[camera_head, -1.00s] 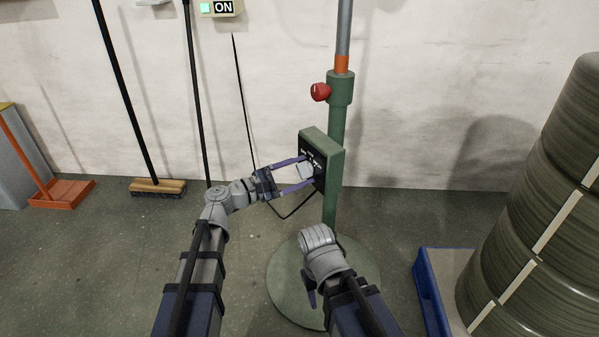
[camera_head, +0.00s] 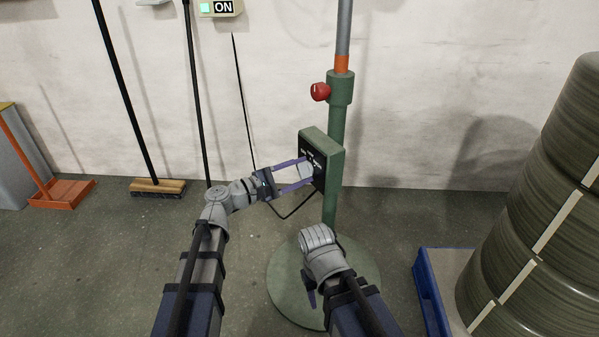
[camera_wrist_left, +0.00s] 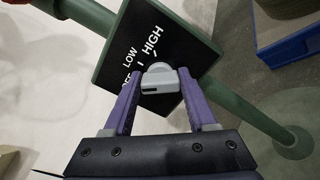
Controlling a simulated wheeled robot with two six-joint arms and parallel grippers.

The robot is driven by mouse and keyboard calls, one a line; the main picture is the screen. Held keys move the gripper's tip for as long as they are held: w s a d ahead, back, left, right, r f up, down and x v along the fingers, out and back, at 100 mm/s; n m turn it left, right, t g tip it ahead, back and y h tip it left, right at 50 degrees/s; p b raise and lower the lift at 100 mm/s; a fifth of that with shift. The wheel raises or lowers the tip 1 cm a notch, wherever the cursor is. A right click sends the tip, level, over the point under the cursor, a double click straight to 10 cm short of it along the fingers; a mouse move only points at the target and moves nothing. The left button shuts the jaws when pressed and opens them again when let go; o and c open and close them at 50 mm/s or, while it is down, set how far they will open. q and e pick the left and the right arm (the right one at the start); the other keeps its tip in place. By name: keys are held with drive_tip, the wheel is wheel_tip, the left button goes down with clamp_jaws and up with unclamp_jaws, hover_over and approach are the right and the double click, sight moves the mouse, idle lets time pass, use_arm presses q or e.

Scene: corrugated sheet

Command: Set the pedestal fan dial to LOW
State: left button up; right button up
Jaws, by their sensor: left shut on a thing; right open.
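The pedestal fan's green control box (camera_head: 334,160) sits on its post, with a black label panel that also shows in the left wrist view (camera_wrist_left: 178,30). The panel reads LOW and HIGH, with a third word partly hidden by a finger. The light grey dial (camera_wrist_left: 160,79) stands on this panel. My left gripper (camera_head: 308,171) is shut on the dial, one purple finger on each side, as the left wrist view (camera_wrist_left: 160,85) shows. I cannot tell which label the dial points to. My right gripper (camera_head: 310,287) is open, low in front of the fan's base.
The fan's round green base (camera_head: 290,280) stands on the floor. A red knob (camera_head: 320,92) is on the post above the box. A blue pallet (camera_head: 430,290) and stacked drum-like rolls (camera_head: 545,200) stand at right. A broom (camera_head: 157,187) and orange dustpan (camera_head: 62,192) are at left.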

use_arm(q)
drive_tip(key=m, duration=0.4)
drive_tip(key=shift+f, duration=0.1)
drive_tip(key=shift+m, duration=1.6)
drive_tip(key=shift+f, duration=0.1)
drive_tip(key=o, duration=1.4)
drive_tip(key=shift+c, duration=0.2)
drive_tip(key=v, duration=0.8)
drive_tip(key=shift+d, duration=0.1)
